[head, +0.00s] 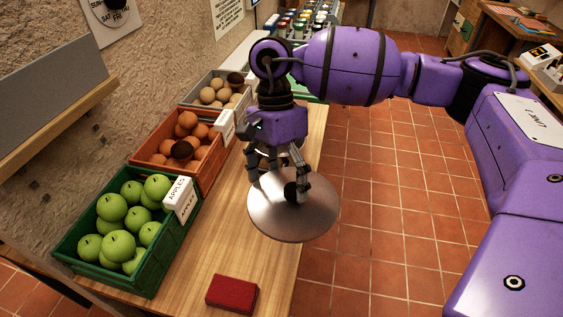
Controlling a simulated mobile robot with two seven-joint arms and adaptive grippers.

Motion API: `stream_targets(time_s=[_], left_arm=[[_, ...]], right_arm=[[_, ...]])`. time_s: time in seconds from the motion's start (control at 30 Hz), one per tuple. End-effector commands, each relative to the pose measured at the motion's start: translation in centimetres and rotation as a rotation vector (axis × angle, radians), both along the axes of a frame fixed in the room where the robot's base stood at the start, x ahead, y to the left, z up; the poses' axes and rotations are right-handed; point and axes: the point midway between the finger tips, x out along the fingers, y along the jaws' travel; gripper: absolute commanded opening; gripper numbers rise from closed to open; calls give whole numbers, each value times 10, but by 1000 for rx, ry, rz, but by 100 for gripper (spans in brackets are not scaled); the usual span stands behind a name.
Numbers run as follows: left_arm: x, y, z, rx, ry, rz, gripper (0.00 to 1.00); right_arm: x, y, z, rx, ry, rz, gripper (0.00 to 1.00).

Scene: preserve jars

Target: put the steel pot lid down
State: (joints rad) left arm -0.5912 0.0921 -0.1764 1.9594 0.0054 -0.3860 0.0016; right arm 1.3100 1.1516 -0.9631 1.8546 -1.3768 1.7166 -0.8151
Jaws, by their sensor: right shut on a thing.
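The steel pot lid (265,215) is a round, shiny disc with a dark knob at its middle. My right gripper (297,190) is shut on the knob from above. The lid is over the right side of the wooden table (218,252), and its right part reaches past the table's edge over the tiled floor. I cannot tell whether the lid touches the table. My left gripper is not in view.
A green crate of apples (150,277), an orange crate (205,183) of orange fruit and a grey crate of round produce (207,97) line the wall side. A dark red block (231,294) lies at the front. Bare wood lies left of the lid.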

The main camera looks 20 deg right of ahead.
Motion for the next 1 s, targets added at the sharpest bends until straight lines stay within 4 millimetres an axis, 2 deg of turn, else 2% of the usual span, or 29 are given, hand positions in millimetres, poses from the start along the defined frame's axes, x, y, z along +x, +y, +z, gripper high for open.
stream_targets(time_s=[0.03,0.07,0.3,0.5,0.6,0.73,0.87,1.0], left_arm=[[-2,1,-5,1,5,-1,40],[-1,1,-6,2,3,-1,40],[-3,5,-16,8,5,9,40],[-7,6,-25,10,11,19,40],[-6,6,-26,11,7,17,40],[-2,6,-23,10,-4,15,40],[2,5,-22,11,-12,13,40],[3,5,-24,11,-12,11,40]], right_arm=[[3,-14,-7,0,14,-176,60],[7,-22,-5,-2,14,-285,60],[29,-91,14,-10,6,-1110,60],[38,-142,40,-10,-1,-1648,60],[40,-158,51,-7,-3,-1824,60],[42,-168,61,-3,-3,-1952,60],[50,-169,62,4,-1,-1990,60],[68,-161,55,7,1,-1988,60]])
